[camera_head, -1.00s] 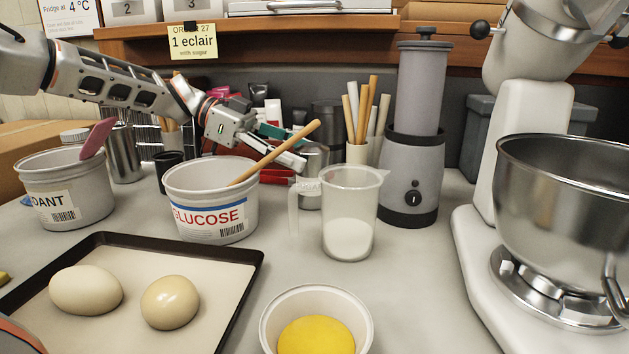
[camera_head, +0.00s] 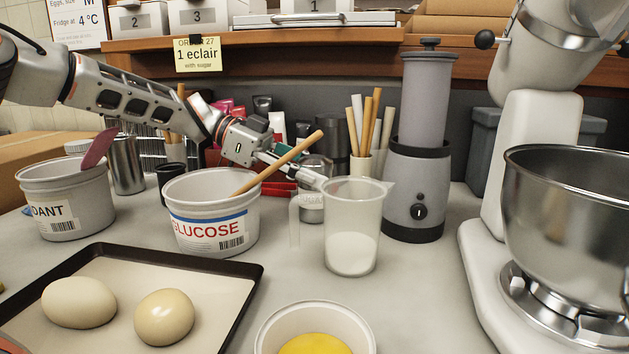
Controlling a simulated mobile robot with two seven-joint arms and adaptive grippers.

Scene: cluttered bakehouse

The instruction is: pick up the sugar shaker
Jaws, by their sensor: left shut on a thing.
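The sugar shaker (camera_head: 312,209) is a small clear vessel with white contents low in it. It stands upright on the counter behind the measuring jug (camera_head: 352,240), whose handle and wall cover part of it. My left gripper (camera_head: 316,180) reaches in from the left, above the glucose tub, and is shut on the sugar shaker at its upper part. The jug and the wooden spoon handle hide some of the fingers, so the exact contact is hard to see. My right gripper is not in view.
The glucose tub (camera_head: 211,238) with a wooden spoon (camera_head: 284,160) stands close left of the shaker. A grey grinder (camera_head: 416,185) and a pot of sticks (camera_head: 361,166) stand right and behind. A stand mixer (camera_head: 530,170) fills the right. A baking tray (camera_head: 213,296) lies in front.

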